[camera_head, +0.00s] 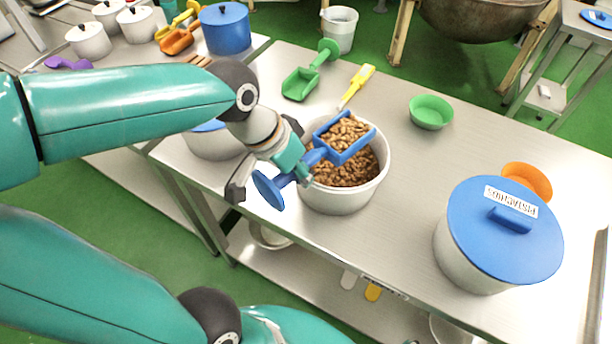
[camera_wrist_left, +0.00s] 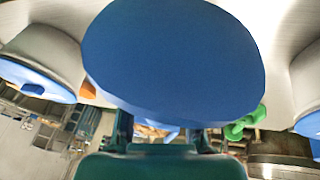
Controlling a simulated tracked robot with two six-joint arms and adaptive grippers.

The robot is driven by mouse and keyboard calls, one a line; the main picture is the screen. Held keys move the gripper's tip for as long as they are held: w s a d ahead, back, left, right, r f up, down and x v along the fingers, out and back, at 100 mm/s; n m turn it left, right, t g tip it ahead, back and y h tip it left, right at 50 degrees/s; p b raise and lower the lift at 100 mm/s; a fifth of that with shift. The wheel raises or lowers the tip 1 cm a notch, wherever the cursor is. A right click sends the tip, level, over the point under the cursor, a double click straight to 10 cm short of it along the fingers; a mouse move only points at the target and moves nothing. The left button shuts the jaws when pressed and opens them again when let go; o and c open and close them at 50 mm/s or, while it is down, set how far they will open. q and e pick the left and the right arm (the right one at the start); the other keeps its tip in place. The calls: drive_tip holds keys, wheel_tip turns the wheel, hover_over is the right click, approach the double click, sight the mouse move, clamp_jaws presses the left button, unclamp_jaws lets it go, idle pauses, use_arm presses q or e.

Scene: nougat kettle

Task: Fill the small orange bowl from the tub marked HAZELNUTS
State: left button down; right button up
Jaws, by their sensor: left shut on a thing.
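My left gripper (camera_head: 272,160) is shut on the handle of a blue scoop (camera_head: 343,140). The scoop is heaped with brown nuts and sits over an open white tub (camera_head: 340,200) with more brown nuts inside. No label shows on this tub. The scoop's round blue handle end (camera_wrist_left: 175,55) fills most of the left wrist view. The small orange bowl (camera_head: 527,178) is at the right of the table, partly hidden behind a white tub (camera_head: 470,255) with a blue lid marked PISTACHIOS. My right gripper is out of view.
A green bowl (camera_head: 431,112), a green scoop (camera_head: 310,72) and a yellow-handled tool (camera_head: 357,84) lie toward the back of the steel table (camera_head: 400,230). Another tub (camera_head: 212,143) is partly behind my left arm. Bare table lies between the open tub and the PISTACHIOS tub.

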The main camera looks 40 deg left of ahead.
use_arm(q)
drive_tip(key=r, duration=0.1)
drive_tip(key=r+p, duration=0.1)
drive_tip(key=shift+s+r+t, duration=0.3)
drive_tip(key=shift+s+r, duration=0.1)
drive_tip(key=shift+t, duration=0.3)
drive_tip(key=shift+s+r+p, duration=0.15)
drive_tip(key=shift+r+p, duration=0.65)
drive_tip(key=shift+r, duration=0.55)
drive_tip(key=shift+s+r+p, duration=0.15)
drive_tip(key=shift+r+p, duration=0.65)
drive_tip(key=shift+r, duration=0.5)
drive_tip(key=shift+w, duration=0.1)
